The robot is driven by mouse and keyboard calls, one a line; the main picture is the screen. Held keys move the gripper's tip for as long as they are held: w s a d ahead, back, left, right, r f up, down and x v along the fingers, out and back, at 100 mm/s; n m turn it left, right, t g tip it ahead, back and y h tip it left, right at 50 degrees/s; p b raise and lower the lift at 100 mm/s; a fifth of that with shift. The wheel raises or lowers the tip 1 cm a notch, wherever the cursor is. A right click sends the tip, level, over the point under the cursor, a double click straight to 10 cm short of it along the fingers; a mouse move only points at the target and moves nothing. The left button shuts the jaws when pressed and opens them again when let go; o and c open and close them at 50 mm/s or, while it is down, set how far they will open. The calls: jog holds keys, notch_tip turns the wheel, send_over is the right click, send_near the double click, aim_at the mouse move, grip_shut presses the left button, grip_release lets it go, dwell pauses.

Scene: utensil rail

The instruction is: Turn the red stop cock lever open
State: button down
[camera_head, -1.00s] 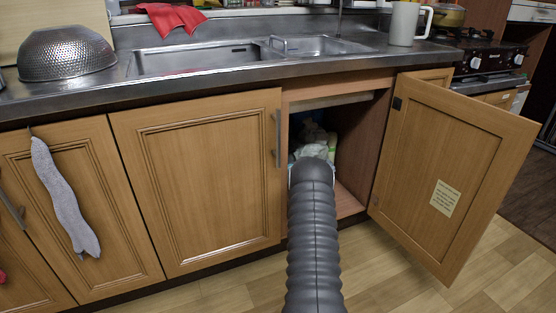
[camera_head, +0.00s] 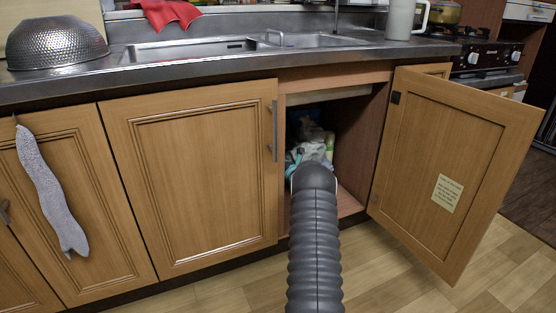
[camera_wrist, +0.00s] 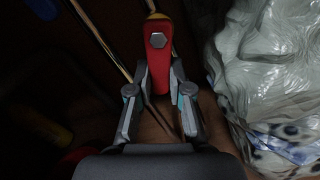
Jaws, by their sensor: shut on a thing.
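The red stop cock lever (camera_wrist: 158,58) shows in the wrist view at the top middle, with a grey hex bolt head on it. My gripper (camera_wrist: 160,75) has a finger on each side of the lever's lower part and is shut on it. Brass-coloured pipe shows behind the lever. In the head view my arm reaches into the open cupboard (camera_head: 349,130) under the sink, and the lever and fingers are hidden there.
A pale plastic bag (camera_wrist: 270,70) fills the right of the wrist view, close to my gripper. The open cupboard door (camera_head: 455,170) stands at the right, and a closed door (camera_head: 190,180) is at the left. The cupboard's inside is dark.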

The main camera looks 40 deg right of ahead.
jog(key=shift+s+d+f+n, duration=0.1)
jog(key=shift+d+n, duration=0.25)
jog(key=shift+n, duration=0.75)
jog(key=shift+s+d+f+n, duration=0.1)
jog(key=shift+d+n, duration=0.2)
jog(key=shift+n, duration=0.8)
jog(key=shift+r, duration=0.1)
jog(key=c, duration=1.1)
grip_release()
jog(key=shift+o, duration=0.2)
jog(key=shift+d, duration=0.2)
